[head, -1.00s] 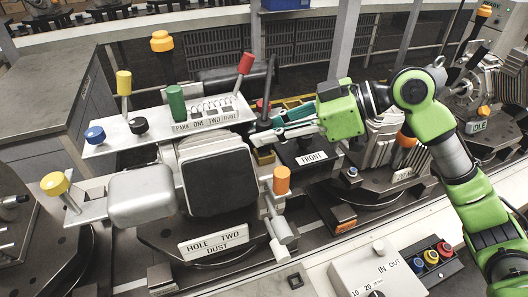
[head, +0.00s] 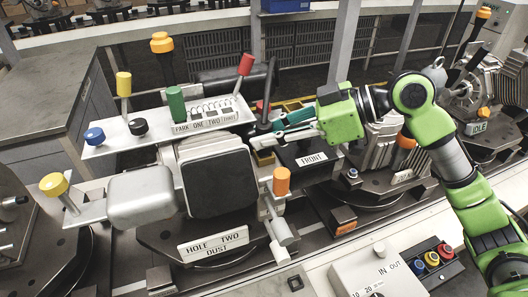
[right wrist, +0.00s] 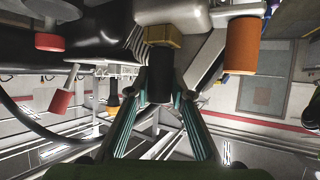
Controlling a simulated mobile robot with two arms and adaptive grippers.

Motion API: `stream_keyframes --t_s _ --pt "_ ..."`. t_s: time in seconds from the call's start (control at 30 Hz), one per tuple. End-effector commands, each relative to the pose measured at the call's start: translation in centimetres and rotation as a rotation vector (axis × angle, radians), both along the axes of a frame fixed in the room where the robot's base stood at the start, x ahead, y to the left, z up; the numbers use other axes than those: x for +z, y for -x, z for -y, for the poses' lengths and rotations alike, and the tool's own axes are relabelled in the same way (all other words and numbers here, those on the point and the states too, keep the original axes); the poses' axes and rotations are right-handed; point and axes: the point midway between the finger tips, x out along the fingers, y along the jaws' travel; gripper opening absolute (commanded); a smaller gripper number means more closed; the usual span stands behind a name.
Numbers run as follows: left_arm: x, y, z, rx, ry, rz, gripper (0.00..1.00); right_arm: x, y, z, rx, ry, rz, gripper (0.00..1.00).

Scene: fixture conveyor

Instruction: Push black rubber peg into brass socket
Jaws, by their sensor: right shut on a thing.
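In the right wrist view the black rubber peg (right wrist: 160,85) is between the teal fingers of my right gripper (right wrist: 161,92), which is shut on it. The brass socket (right wrist: 161,36) is directly beyond the peg's far end and lines up with it. The peg's end meets or overlaps the socket there; how deep it sits I cannot tell. In the head view my right gripper (head: 264,134) reaches left beside the grey fixture, above the FRONT label. The peg is not clear in the head view. My left gripper is not in view.
An orange-capped handle (head: 281,181) stands close to the right gripper; it also shows in the wrist view (right wrist: 241,46). A red-capped lever (head: 245,64) and a green knob (head: 176,102) rise from the labelled shelf (head: 110,143). A control box (head: 372,274) stands in front.

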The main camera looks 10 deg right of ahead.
Motion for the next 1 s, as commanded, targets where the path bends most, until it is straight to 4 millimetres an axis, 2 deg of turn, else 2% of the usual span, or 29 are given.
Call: stream_keyframes --t_s 0.3,0.33,0.4,0.77,0.87,1.0 --pt "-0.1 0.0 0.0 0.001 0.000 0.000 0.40 -0.7 0.1 0.0 0.003 0.008 -0.010 0.00" --pt "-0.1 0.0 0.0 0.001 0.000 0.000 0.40 -0.7 0.1 0.0 0.003 0.009 -0.011 0.26" --pt "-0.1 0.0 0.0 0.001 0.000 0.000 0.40 -0.7 0.1 0.0 0.003 0.008 -0.010 0.40" --pt "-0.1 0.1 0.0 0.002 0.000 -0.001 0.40 -0.2 0.2 0.4 0.002 0.005 -0.007 0.40" --pt "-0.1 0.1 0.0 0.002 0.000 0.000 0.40 0.3 0.5 1.6 -0.001 0.006 -0.006 0.40" --pt "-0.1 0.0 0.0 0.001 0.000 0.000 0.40 1.6 1.3 4.1 -0.003 0.007 -0.007 0.40"
